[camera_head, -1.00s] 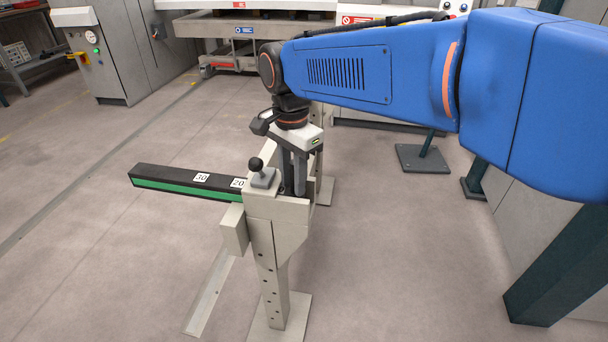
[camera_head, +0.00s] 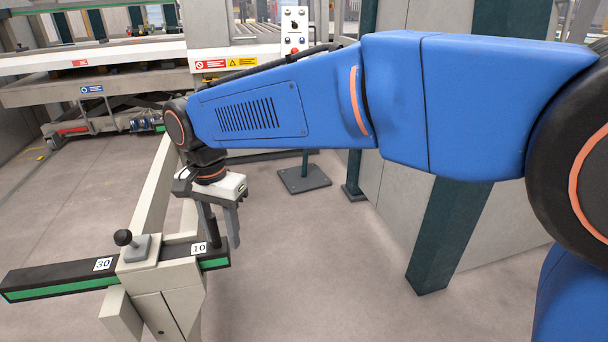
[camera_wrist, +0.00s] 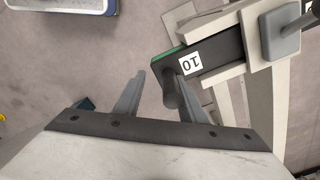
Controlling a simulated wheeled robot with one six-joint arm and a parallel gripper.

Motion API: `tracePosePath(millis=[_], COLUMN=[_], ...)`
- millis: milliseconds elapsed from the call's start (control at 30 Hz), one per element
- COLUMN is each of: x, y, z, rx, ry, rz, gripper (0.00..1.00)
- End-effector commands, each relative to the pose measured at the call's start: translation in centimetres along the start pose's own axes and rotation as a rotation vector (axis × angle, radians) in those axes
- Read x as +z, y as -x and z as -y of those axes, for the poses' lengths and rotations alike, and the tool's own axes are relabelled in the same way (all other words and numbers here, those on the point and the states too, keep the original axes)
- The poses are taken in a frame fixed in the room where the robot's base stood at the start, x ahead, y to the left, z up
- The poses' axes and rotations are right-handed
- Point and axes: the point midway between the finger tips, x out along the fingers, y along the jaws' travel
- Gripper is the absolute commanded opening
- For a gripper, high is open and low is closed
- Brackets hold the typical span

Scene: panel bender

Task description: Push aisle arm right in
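The aisle arm is a dark bar with a green side stripe (camera_head: 62,277) and number plates. My gripper (camera_head: 213,232) points down over this end. Its fingers are apart, with the peg between them, close to the right finger in the wrist view (camera_wrist: 160,76). Contact is unclear.
A pale beam (camera_head: 155,195) runs back from the post. A dark floor plate with a pole (camera_head: 303,179) and dark green columns (camera_head: 445,235) stand to the right. The machine (camera_head: 120,85) is behind. A blue-rimmed tray (camera_wrist: 68,6) shows in the wrist view. Floor right of the bar's end is clear.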

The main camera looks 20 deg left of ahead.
Motion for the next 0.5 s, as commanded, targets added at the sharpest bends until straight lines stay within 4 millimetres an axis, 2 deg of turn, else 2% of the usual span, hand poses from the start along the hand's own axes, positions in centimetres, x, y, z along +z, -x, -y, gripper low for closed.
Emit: tracePosePath(millis=[500], x=[-4.7], y=[0.0], z=[-7.1], rx=[0.001], ry=[-0.004], rz=[0.0], gripper=[0.36])
